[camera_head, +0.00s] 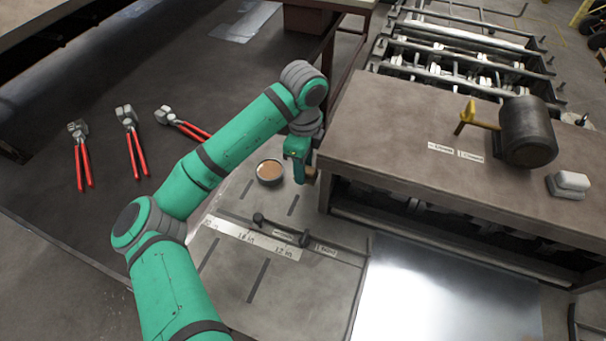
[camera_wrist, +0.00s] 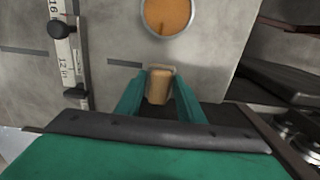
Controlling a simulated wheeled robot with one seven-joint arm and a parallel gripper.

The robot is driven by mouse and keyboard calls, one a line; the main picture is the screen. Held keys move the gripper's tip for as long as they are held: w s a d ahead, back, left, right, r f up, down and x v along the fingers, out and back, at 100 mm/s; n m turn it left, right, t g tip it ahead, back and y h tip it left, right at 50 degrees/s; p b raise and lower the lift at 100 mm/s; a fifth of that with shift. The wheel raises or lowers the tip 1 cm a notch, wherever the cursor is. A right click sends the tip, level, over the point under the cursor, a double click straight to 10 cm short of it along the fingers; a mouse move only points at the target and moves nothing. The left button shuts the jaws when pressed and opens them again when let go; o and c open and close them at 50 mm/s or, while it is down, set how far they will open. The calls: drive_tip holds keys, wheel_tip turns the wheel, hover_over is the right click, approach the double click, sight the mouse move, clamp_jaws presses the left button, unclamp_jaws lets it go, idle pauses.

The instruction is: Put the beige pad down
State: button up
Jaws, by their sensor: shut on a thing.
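The beige pad (camera_wrist: 160,88) is a small tan block between the two green fingers of my gripper (camera_wrist: 160,100) in the wrist view. The fingers are shut on it. In the head view my gripper (camera_head: 305,180) points down beside the left edge of the machine top, and the pad (camera_head: 312,175) shows only partly beside the fingers. The pad is over the grey surface, close to a round tin (camera_head: 269,171) with orange-brown contents. The tin also shows in the wrist view (camera_wrist: 166,14), just beyond the pad. I cannot tell whether the pad touches the surface.
Several red-handled tools (camera_head: 130,140) lie on the dark table at left. A ruler strip (camera_head: 250,235) and a dark bar (camera_head: 285,230) lie in front of the tin. The machine top (camera_head: 400,130) rises at right, with a dark motor (camera_head: 527,132) on it.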

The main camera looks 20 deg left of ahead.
drive_tip(key=f, duration=0.3)
drive_tip(key=shift+a+f, duration=0.1)
drive_tip(key=shift+a, duration=0.1)
drive_tip(key=shift+w+f, duration=0.2)
drive_tip(key=shift+f, duration=0.1)
drive_tip(key=shift+s+a, duration=0.1)
drive_tip(key=shift+s, duration=0.05)
drive_tip(key=o, duration=1)
drive_tip(key=shift+d+f, duration=0.15)
drive_tip(key=shift+d, duration=0.2)
drive_tip(key=shift+a, duration=0.15)
